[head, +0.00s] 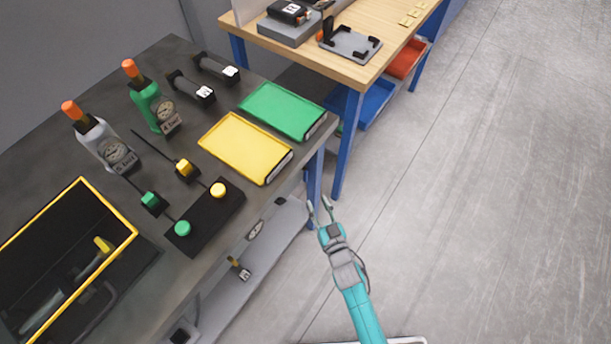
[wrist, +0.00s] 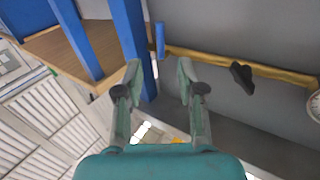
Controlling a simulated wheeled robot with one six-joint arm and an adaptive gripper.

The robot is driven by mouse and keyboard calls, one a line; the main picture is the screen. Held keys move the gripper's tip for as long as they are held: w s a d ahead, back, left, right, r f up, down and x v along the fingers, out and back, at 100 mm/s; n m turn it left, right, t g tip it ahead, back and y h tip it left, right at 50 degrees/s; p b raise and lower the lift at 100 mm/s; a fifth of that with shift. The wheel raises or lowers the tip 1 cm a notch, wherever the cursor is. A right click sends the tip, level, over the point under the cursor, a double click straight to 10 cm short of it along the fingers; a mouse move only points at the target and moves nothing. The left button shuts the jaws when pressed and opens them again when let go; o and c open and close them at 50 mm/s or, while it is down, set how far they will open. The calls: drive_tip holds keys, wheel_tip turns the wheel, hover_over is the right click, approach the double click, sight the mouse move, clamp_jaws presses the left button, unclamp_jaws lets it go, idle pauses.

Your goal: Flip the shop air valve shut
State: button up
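In the wrist view a brass-coloured pipe (wrist: 215,64) runs across a grey surface. A short blue lever (wrist: 160,40) stands across its left end, at about a right angle to the pipe; it looks like the valve handle. A dark knob-like part (wrist: 242,78) sits farther right on the pipe. My gripper (wrist: 158,78) is open and empty, its fingers apart below the lever, not touching it. In the head view my gripper (head: 322,210) is beside the dark bench's right edge, over the floor gap. The blue lever cannot be made out in the head view.
A round gauge (wrist: 314,104) is cut by the wrist view's right edge. The dark bench (head: 60,130) holds bottles, a yellow tray (head: 245,148) and a green tray (head: 283,110). A wooden table with a blue leg (head: 346,145) stands close beyond my gripper. Floor to the right is clear.

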sight(306, 178)
drive_tip(key=x, duration=1.1)
clamp_jaws()
